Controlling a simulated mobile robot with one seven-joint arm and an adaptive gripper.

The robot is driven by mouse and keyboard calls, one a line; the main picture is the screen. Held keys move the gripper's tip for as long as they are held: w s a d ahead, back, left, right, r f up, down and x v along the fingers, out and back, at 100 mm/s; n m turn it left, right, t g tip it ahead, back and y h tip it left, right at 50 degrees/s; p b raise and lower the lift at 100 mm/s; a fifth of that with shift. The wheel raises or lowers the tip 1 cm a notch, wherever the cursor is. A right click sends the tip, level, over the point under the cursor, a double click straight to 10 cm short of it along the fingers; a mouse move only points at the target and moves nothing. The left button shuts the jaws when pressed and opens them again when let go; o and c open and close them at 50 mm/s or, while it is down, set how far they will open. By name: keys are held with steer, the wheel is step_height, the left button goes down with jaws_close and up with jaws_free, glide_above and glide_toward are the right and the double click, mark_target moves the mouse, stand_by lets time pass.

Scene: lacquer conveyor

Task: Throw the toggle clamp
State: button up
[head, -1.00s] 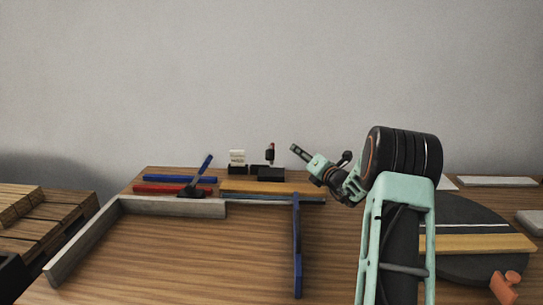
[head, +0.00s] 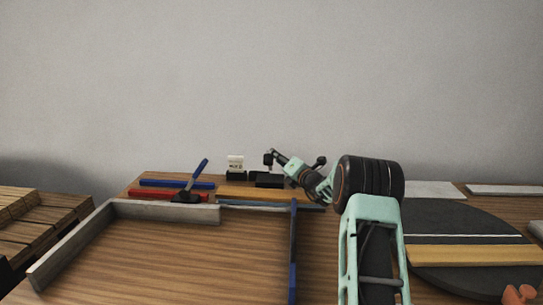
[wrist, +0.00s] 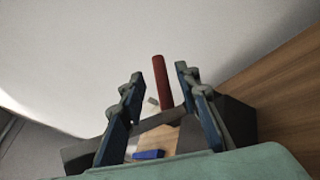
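The toggle clamp appears to be the dark fixture (head: 267,181) at the back of the table, with a red upright handle (wrist: 161,82) seen in the wrist view. In the head view my gripper (head: 271,155) is at the top of this fixture, and the red of the handle is hidden or too small to tell. In the wrist view my gripper (wrist: 160,95) is open, its two blue-grey fingers wide apart. The handle stands between them in the picture, with gaps on both sides. I cannot tell how deep it sits between the fingers.
A dark base with a tilted blue lever (head: 198,177) stands to the left, near a blue bar (head: 175,184) and a red bar (head: 152,194). A small block with a pale card (head: 235,163) is just left of the fixture. A dark round disc (head: 460,225) lies at right.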

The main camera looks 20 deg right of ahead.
steer(key=shift+w+a, duration=0.25)
steer(key=shift+w, duration=1.05)
steer(key=shift+w+a, duration=0.25)
steer(key=shift+w, duration=1)
jaws_close()
